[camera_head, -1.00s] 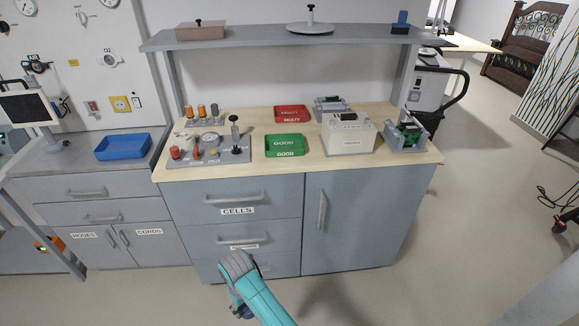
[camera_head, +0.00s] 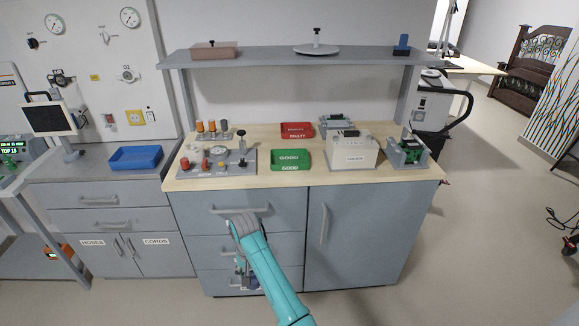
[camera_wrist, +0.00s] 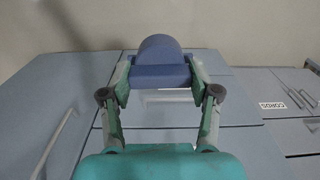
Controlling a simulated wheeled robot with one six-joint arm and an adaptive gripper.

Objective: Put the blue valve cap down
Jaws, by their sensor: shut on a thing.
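The blue valve cap (camera_wrist: 160,62), a block with a rounded top, is between the fingertips of my gripper (camera_wrist: 160,80) in the wrist view. The gripper is shut on it and holds it in the air. In the head view my gripper (camera_head: 243,268) hangs low in front of the drawers of the bench, below the worktop. The cap is small and partly hidden there, a dark blue patch (camera_head: 252,284) at the gripper's end.
The bench's wooden top (camera_head: 318,178) carries a green GOOD tray (camera_head: 291,169), a red FAULTY tray (camera_head: 297,138), a grey valve fixture (camera_head: 247,170) and a white box (camera_head: 352,153). A blue tray (camera_head: 136,168) lies on the left counter. A shelf (camera_head: 260,60) runs above.

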